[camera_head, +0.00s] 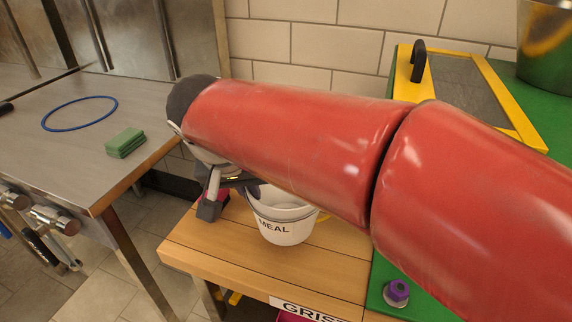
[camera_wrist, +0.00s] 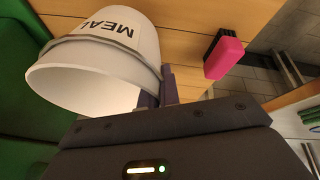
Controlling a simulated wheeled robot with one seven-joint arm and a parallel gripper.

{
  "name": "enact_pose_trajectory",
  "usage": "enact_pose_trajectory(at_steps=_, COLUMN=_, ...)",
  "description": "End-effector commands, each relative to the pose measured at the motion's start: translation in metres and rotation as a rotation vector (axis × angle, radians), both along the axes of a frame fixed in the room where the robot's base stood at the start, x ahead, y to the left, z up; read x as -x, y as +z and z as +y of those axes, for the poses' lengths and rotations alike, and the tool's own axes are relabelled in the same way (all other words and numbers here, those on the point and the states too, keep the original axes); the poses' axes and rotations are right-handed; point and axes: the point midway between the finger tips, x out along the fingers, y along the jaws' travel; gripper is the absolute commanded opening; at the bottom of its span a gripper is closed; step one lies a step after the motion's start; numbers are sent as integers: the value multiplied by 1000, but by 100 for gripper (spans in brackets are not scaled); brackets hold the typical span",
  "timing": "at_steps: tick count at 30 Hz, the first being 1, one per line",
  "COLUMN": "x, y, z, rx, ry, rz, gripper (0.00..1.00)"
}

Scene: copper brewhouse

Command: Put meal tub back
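The meal tub (camera_head: 284,222) is a white bucket marked MEAL. It is upright at the wooden top beneath my arm, and my arm hides part of its back rim. In the wrist view the tub (camera_wrist: 110,60) fills the upper left, its open mouth facing the camera. My gripper (camera_head: 250,187) is at the tub's left rim, mostly behind my arm. In the wrist view its two dark fingers (camera_wrist: 160,90) are close together at the tub's rim, seemingly with the wall between them. I cannot tell whether the tub's base touches the wood.
The wooden top (camera_head: 225,254) has a GRIST label (camera_head: 305,311) on its front edge. A pink and black block (camera_wrist: 225,57) lies near the tub. A green surface (camera_head: 388,273) with a purple knob (camera_head: 397,291) is right. A steel table (camera_head: 85,165) holds a green sponge (camera_head: 125,143) and blue ring (camera_head: 79,114).

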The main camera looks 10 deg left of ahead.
Motion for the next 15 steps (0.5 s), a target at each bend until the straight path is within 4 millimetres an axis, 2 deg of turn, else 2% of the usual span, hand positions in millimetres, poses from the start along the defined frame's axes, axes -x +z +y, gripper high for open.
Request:
enact_pose_trajectory(at_steps=3, x=-33, y=2, z=-7, rx=0, ry=-4, rz=-1, gripper=0)
enact_pose_trajectory(at_steps=9, x=-81, y=2, z=-16, rx=0, ry=-2, rz=-1, gripper=0)
enact_pose_trajectory(at_steps=15, x=-102, y=1, z=-20, rx=0, ry=0, rz=-1, gripper=0)
